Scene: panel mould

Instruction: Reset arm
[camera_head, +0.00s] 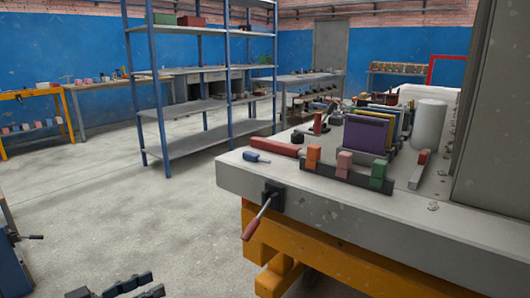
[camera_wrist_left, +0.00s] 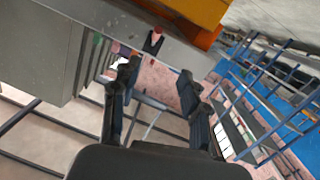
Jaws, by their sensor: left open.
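My left gripper (camera_head: 153,284) is at the bottom edge of the head view, left of the workbench (camera_head: 360,215) and apart from it. Its two dark fingers are spread, with nothing between them. The left wrist view shows the same gripper (camera_wrist_left: 160,76) open and empty, with the bench edge and the red-handled lever (camera_wrist_left: 157,36) beyond it. My right gripper is in neither view.
The red-handled lever (camera_head: 256,217) juts from the bench's front. On top are coloured blocks in a dark holder (camera_head: 340,180), upright panels (camera_head: 367,134) and a white cylinder (camera_head: 428,124). A blue shelf rack (camera_head: 195,144) stands behind. Floor left of the bench is clear.

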